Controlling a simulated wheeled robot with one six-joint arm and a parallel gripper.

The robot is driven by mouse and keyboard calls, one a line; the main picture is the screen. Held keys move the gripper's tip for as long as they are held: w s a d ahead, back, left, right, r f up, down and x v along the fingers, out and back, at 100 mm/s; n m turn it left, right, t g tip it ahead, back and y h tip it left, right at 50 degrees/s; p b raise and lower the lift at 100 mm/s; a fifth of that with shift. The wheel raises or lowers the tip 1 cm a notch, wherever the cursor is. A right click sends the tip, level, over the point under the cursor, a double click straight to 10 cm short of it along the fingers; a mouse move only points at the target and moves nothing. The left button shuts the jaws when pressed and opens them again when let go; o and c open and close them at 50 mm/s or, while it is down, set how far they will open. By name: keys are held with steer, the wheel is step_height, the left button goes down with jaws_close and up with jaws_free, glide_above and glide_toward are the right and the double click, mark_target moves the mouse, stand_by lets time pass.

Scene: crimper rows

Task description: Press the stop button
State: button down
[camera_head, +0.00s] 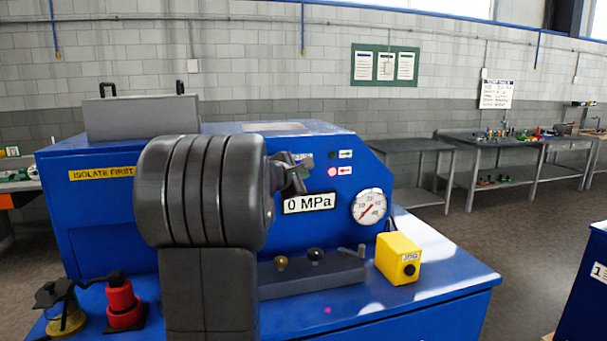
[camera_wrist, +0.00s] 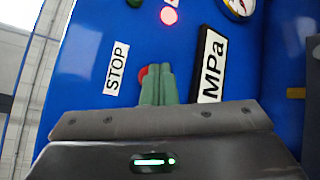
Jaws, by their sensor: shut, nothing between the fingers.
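The stop button (camera_wrist: 143,73) shows in the wrist view as a small red edge on the blue panel, between the white STOP label (camera_wrist: 115,68) and my fingers. The rest of it is hidden behind the fingertips. My gripper (camera_wrist: 158,68) is shut and empty, its greenish fingers overlapping the button. I cannot tell whether they touch it. In the head view my gripper (camera_head: 303,172) is at the machine's front panel, above the 0 MPa display (camera_head: 309,203), and the button is hidden behind it.
A lit red lamp (camera_head: 332,171) and a green lamp (camera_head: 332,154) sit right of my gripper. A pressure gauge (camera_head: 369,207), a yellow JOG box (camera_head: 398,258) and a red knob-like part (camera_head: 123,304) are on the blue machine. Grey benches (camera_head: 415,146) stand behind.

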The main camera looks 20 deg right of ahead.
steer(key=shift+s+b, duration=0.4)
steer(key=shift+s, duration=0.4)
steer(key=s+b, duration=0.1)
steer(key=s, duration=0.1)
steer(key=s+b, duration=0.1)
steer(key=s, duration=0.2)
steer(key=shift+a, duration=0.2)
steer(key=shift+w, duration=0.1)
stand_by(0.3)
steer(key=w+p, duration=0.2)
steer(key=p, duration=0.1)
steer(key=shift+d+r+p, duration=0.1)
steer(key=shift+r+p, duration=0.15)
steer(key=shift+p, duration=0.05)
